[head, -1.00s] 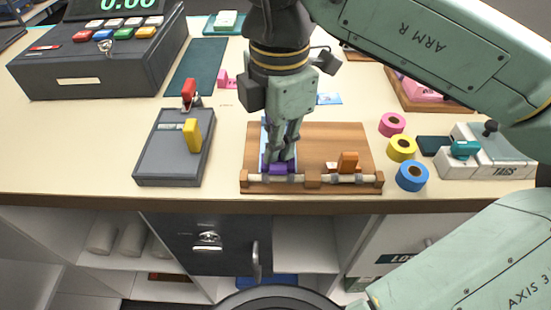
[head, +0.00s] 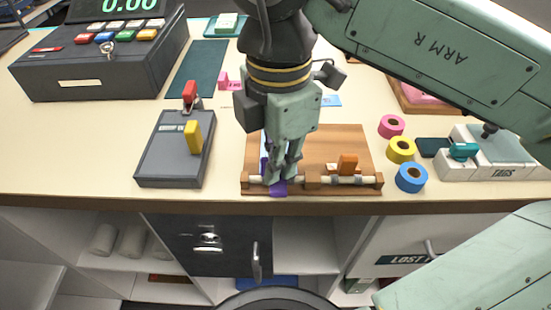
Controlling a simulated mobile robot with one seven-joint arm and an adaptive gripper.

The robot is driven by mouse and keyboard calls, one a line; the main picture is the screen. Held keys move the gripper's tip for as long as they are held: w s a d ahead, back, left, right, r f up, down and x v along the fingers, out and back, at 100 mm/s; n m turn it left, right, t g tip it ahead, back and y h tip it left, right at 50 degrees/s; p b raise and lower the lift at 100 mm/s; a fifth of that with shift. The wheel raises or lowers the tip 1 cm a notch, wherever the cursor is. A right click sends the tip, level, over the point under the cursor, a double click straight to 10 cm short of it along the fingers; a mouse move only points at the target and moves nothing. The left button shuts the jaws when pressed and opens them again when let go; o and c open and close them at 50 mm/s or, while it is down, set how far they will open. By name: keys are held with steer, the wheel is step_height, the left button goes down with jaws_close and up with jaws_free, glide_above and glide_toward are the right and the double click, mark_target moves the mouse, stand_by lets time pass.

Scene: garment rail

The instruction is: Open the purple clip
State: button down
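The purple clip (head: 278,189) sits on the left part of the pale rail (head: 337,180) along the front of a wooden board (head: 329,144). My gripper (head: 279,179) points down right over the clip, its fingertips at or touching it. The fingers hide much of the clip, and I cannot tell whether they are closed on it. An orange clip (head: 347,163) sits on the rail to the right, apart from my gripper.
Left of the board stands a grey box (head: 173,158) with a red lever (head: 190,92) and a yellow lever (head: 193,137). Pink, yellow and blue rolls (head: 411,177) and a tag device (head: 485,163) stand to the right. The counter's front edge is just below the board.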

step_height(320, 180, up, 8)
steer(key=p, duration=0.5)
steer(key=shift+s, duration=0.4)
steer(key=shift+r, duration=0.1)
stand_by(0.8)
